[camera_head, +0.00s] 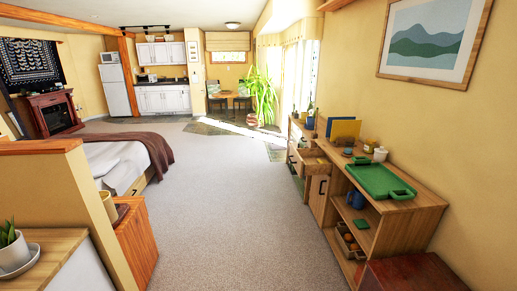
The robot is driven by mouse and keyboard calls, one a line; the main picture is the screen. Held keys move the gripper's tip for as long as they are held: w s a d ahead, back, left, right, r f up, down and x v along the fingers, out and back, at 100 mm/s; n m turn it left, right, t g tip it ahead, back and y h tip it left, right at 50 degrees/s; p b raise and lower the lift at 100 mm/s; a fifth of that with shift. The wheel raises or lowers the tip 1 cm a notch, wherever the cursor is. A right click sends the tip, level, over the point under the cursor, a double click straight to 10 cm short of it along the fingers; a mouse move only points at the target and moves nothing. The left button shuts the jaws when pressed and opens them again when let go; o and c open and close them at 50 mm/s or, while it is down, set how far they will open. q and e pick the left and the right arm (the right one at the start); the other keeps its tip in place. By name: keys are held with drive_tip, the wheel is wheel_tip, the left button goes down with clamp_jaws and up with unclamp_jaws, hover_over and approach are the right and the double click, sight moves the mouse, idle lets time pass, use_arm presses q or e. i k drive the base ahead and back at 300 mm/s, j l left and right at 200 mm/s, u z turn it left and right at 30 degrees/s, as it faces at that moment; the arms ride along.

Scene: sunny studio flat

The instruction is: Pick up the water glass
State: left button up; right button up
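I cannot make out a water glass anywhere in the head view. Several small items stand on the wooden sideboard (415,207) at the right, among them an amber jar (370,146) and a white pot (380,154), but none is clearly a glass. A blue vessel (357,200) stands on the sideboard's open shelf; its type is too small to tell. Neither of my grippers shows in this view.
A green tray (375,181) lies on the sideboard, and a drawer (316,162) stands open. A low partition (75,185) and a bed (115,165) are at left. A dark red box (415,274) is at front right. Carpet (225,210) between is clear.

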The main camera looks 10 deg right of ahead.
sight(349, 144)
drive_tip(key=i+j+z, duration=0.1)
drive_tip(key=i, duration=1.45)
drive_tip(key=i+j+z, duration=0.15)
drive_tip(key=i+z, duration=0.3)
drive_tip(key=i+j+z, duration=0.45)
drive_tip(key=i, duration=0.15)
drive_tip(key=i+j+z, duration=0.8)
drive_tip(key=j+z, duration=0.15)
drive_tip(key=j, duration=0.2)
